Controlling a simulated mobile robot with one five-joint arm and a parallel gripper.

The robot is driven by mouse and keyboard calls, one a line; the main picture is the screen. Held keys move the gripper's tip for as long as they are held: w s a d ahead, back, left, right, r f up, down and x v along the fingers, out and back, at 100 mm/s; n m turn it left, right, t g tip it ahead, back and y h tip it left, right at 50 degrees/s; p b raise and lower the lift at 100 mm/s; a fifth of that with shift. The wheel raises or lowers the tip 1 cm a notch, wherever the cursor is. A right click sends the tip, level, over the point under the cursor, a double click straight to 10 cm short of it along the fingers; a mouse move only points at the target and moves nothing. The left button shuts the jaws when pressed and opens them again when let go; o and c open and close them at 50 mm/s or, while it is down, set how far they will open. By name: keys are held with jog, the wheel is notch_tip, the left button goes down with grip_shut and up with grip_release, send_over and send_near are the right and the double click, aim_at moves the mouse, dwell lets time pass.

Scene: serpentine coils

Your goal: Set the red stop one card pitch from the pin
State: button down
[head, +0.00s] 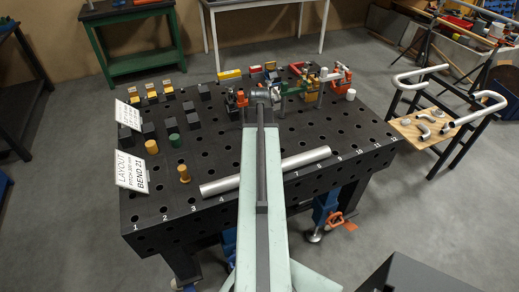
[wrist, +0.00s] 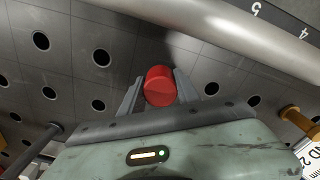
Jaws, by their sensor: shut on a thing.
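The red stop (wrist: 160,87) is a short red cylinder in the wrist view. My gripper (wrist: 159,85) is shut on it, with one grey finger at each side. The table top with its holes lies beneath; I cannot tell whether the stop touches it. In the head view my arm hides the stop.
A silver tube (head: 265,172) lies across the front of the black holed table (head: 150,225), above the printed hole numbers. Dark blocks (head: 205,92) and yellow-topped pieces stand at the back left. Clamps and red fixtures (head: 338,75) crowd the back right. Bent tubes (head: 420,75) stand beyond.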

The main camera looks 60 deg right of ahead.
jog(key=shift+f, duration=0.1)
jog(key=shift+f+b, duration=0.7)
jog(key=shift+b, duration=0.15)
jog(key=c, duration=0.8)
grip_release()
notch_tip(320, 180, up, 8)
jog(key=p, duration=0.8)
